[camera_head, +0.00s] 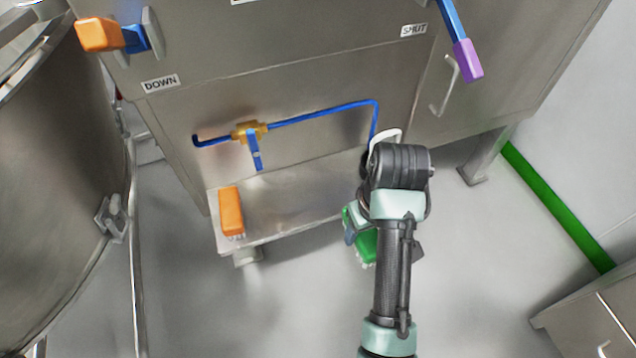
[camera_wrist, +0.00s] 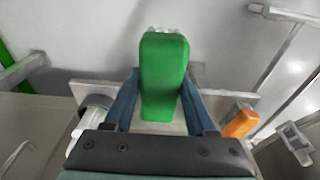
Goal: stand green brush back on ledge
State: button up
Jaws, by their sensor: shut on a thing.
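The green brush (camera_head: 367,246) is held by my gripper (camera_head: 354,232) off the right end of the steel ledge (camera_head: 290,205). My arm hides part of the brush in the head view. White bristles show at its lower end there. In the wrist view the green brush (camera_wrist: 164,75) sits between the two blue fingers of my gripper (camera_wrist: 162,85), with its bristles at the far end. The ledge (camera_wrist: 216,103) shows behind the fingers. I cannot tell whether the brush touches the ledge.
An orange brush (camera_head: 231,211) stands on the ledge's left end. A blue pipe with a brass valve (camera_head: 249,131) runs above the ledge. A white hose end (camera_head: 385,137) is close behind my wrist. The ledge's middle is clear. A steel vessel (camera_head: 60,180) stands at left.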

jog(key=w+a+b, duration=0.3)
jog(key=w, duration=0.4)
jog(key=w+a+b, duration=0.3)
jog(key=w, duration=0.5)
notch_tip(320, 180, down, 7)
jog(key=b, duration=0.3)
jog(key=shift+a+f, duration=0.1)
jog(key=shift+a, duration=0.05)
jog(key=shift+w+b, duration=0.1)
jog(key=shift+b, duration=0.3)
jog(key=shift+a, duration=0.1)
jog(key=o, duration=1.2)
